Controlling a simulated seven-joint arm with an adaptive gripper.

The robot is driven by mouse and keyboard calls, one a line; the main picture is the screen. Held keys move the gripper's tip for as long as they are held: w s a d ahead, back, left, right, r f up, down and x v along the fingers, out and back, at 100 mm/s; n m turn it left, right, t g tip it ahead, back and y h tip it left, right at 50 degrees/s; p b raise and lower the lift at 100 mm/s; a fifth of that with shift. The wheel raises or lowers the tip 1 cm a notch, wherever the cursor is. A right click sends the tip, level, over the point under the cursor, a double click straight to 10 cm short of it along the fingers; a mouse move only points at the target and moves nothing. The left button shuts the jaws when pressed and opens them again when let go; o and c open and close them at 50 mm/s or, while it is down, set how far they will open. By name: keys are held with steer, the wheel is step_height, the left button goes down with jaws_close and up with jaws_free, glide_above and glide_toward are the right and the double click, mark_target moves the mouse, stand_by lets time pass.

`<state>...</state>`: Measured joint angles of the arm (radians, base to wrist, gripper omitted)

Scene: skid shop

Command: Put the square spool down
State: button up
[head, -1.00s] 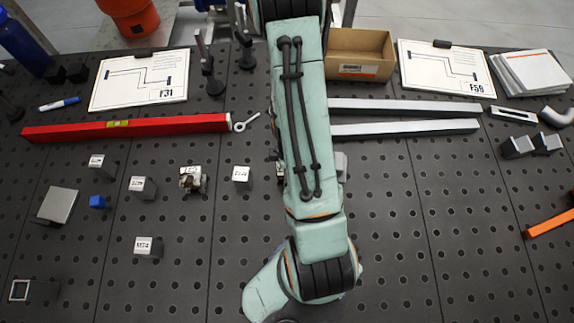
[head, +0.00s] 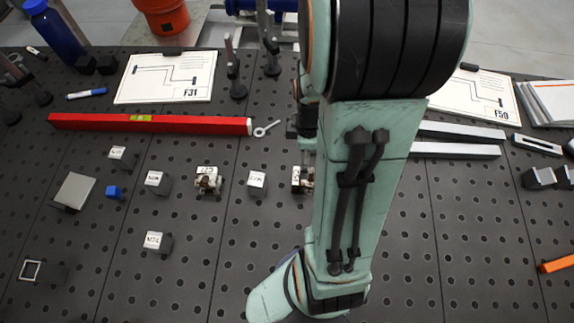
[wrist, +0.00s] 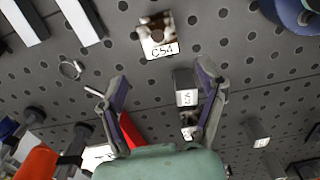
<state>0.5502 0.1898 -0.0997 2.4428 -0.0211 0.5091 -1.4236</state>
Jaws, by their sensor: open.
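A squarish metal piece with a brownish middle and a white label, seemingly the square spool (head: 302,178), stands on the dark perforated table beside my arm. It also shows in the wrist view (wrist: 157,38), above and apart from my fingers. A similar metal piece (head: 208,180) stands farther left. My gripper (wrist: 160,95) is open, with nothing held between its fingers. A grey labelled block (head: 257,183) shows between the fingers in the wrist view (wrist: 186,88), on the table beyond them. My arm hides most of the gripper in the head view.
Several labelled grey blocks, such as one at front left (head: 157,242), and a small blue block (head: 114,192) stand on the left. A red level (head: 150,123), an eyebolt (head: 265,129) and pale bars (head: 455,150) lie behind. The table's right front is largely clear.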

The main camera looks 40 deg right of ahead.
steer(key=s+a+r+m, duration=0.3)
steer(key=a+r, duration=0.3)
steer(key=a, duration=0.2)
steer(key=s+a+r+m, duration=0.3)
steer(key=a+r, duration=0.3)
steer(key=a, duration=0.2)
steer(key=shift+s+m+y, duration=0.4)
steer(key=shift+m, duration=0.5)
stand_by(2.0)
